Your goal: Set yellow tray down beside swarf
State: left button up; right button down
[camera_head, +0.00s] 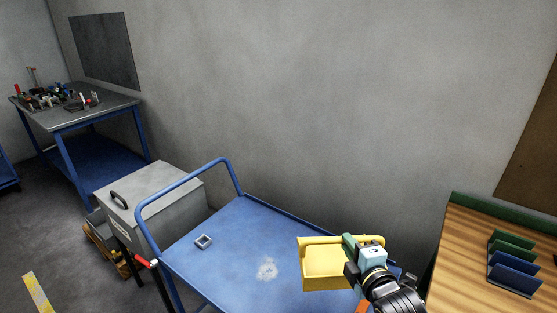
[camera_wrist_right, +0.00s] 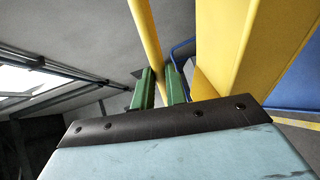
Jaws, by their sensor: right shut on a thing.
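The yellow tray (camera_head: 325,268) is a box with a long handle bar along its top. It is over the right part of the blue cart top in the head view; I cannot tell whether its base touches the surface. My right gripper (camera_head: 349,243) is shut on the handle. In the right wrist view, the green fingers of the gripper (camera_wrist_right: 160,88) close around the yellow bar, and the tray's yellow side (camera_wrist_right: 212,50) fills the upper right. The swarf (camera_head: 266,269) is a pale grey patch on the cart top, left of the tray. My left gripper is out of view.
A small grey square frame (camera_head: 204,242) lies on the blue cart (camera_head: 240,215), which has a tube handle at its left. A wooden bench (camera_head: 465,245) with green and blue upright plates stands at the right. A grey box (camera_head: 150,195) stands left.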

jog(key=shift+s+f+b, duration=0.25)
jog(key=shift+f+b, duration=0.05)
jog(key=shift+b, duration=0.1)
jog(key=s+d+f+m+h+b, duration=0.1)
jog(key=s+d+f+b, duration=0.1)
jog(key=s+b, duration=0.2)
jog(key=s+d+f+m+h+b, duration=0.1)
jog(key=s+d+f+h+b, duration=0.1)
jog(key=s+b, duration=0.3)
jog(key=b, duration=0.3)
jog(key=shift+s+f+m+h, duration=0.25)
jog(key=shift+f+m+h, duration=0.05)
jog(key=shift+f, duration=0.05)
jog(key=shift+w+a, duration=0.1)
